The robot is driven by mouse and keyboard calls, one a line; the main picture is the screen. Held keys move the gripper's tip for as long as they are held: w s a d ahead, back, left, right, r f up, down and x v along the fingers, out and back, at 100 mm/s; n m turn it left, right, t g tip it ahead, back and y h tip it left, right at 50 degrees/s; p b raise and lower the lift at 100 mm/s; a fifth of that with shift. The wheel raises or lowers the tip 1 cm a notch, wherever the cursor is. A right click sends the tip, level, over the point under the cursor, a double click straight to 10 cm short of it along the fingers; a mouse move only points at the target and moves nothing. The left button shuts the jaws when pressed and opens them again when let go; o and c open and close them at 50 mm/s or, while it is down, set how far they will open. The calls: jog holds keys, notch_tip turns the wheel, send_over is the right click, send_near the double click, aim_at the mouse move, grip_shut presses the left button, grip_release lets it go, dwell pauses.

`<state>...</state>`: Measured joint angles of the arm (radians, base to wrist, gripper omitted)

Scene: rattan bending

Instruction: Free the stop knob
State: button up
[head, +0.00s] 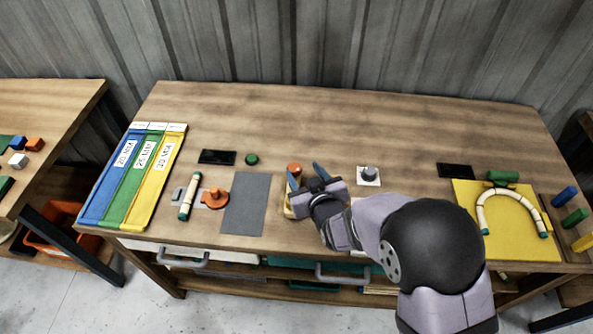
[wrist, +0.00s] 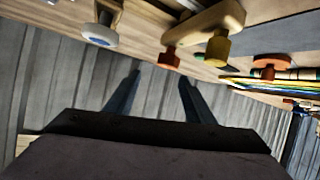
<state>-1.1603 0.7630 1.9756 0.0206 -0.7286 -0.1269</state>
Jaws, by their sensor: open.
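Which knob is the stop knob is not labelled. An orange knob (head: 294,168) stands on the table just beyond my gripper (head: 304,174), close to its blue fingertips. In the wrist view an orange knob (wrist: 170,58) and a yellow knob (wrist: 218,50) sit by a tan wooden piece (wrist: 205,25). My gripper (wrist: 160,78) is open, with nothing visible between its fingers. The tan piece (head: 289,208) is partly hidden by my gripper in the head view. A grey knob (head: 368,172) on a white plate stands to the right.
An orange clamp-like part (head: 215,198) and a cream rod (head: 189,196) lie left of a grey mat (head: 246,204). Blue, green and yellow lanes (head: 133,175) stand at left. A bent rod (head: 484,212) lies on a yellow board (head: 512,248) at right. The table's back is clear.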

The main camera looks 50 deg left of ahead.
aim_at(295, 168)
jog(key=shift+m+y, duration=0.3)
jog(key=shift+m, duration=0.1)
jog(key=shift+w+a+f+p, duration=0.2)
jog(key=shift+a+f+p, duration=0.45)
jog(key=shift+a+f, duration=0.35)
jog(key=shift+w+a+f+p, duration=0.2)
jog(key=shift+a+f+p, duration=0.5)
jog(key=shift+a, duration=0.45)
jog(key=shift+c, duration=0.3)
jog(key=c, duration=1)
